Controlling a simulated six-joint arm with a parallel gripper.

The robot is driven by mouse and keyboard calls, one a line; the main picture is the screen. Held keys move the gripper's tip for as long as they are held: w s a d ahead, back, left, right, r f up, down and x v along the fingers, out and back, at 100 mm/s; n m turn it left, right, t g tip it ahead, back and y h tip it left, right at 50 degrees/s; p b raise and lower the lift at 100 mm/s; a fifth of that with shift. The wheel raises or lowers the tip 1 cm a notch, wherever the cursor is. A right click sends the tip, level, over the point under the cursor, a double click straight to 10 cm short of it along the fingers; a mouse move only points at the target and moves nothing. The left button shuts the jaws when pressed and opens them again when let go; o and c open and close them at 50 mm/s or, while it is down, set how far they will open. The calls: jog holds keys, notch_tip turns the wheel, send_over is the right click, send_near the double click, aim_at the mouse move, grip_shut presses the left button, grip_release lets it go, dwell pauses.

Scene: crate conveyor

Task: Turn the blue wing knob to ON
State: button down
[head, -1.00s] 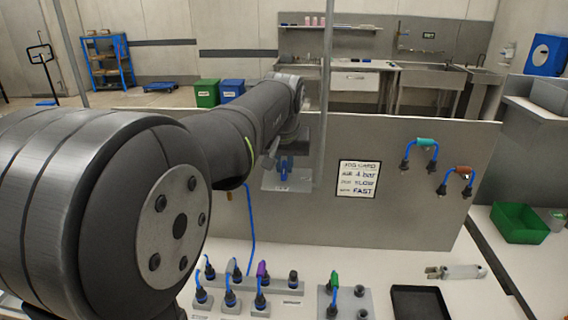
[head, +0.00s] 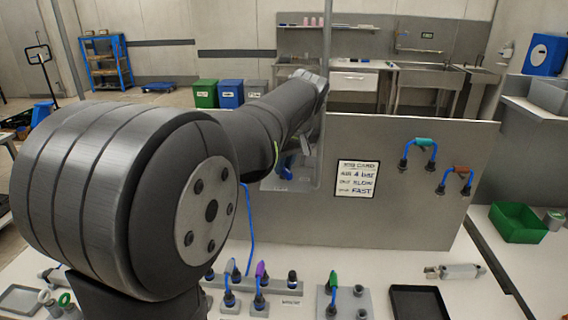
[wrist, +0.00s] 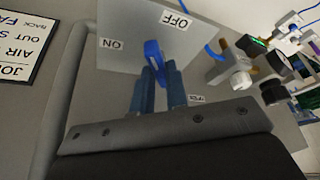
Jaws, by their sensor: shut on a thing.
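The blue wing knob (wrist: 153,55) stands on a grey plate (wrist: 190,45) in the wrist view. My gripper (wrist: 161,70) is shut on it, with one blue finger on each side. An OFF label (wrist: 174,19) is at the top of the plate and an ON label (wrist: 111,44) at the left. The knob's visible end points up in the picture, between the two labels; its exact setting is hard to tell. In the head view my arm covers most of the knob and gripper, and the plate (head: 270,184) shows only in part.
A job card (head: 357,179) hangs on the grey upright panel (head: 420,205), right of the plate. Hoses with teal and brown grips loop from the panel's right. Fittings, a black tray (head: 420,303) and a green bin (head: 517,222) stand on the white bench.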

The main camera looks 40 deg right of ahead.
dwell(0.4)
jog(key=c, duration=1.4)
grip_release()
jog(key=shift+c, duration=0.2)
jog(key=shift+r, duration=0.15)
jog(key=d+v, duration=0.1)
jog(key=v, duration=1.6)
jog(key=shift+s+a, duration=0.15)
jog(key=shift+a, duration=0.3)
jog(key=shift+r, duration=0.1)
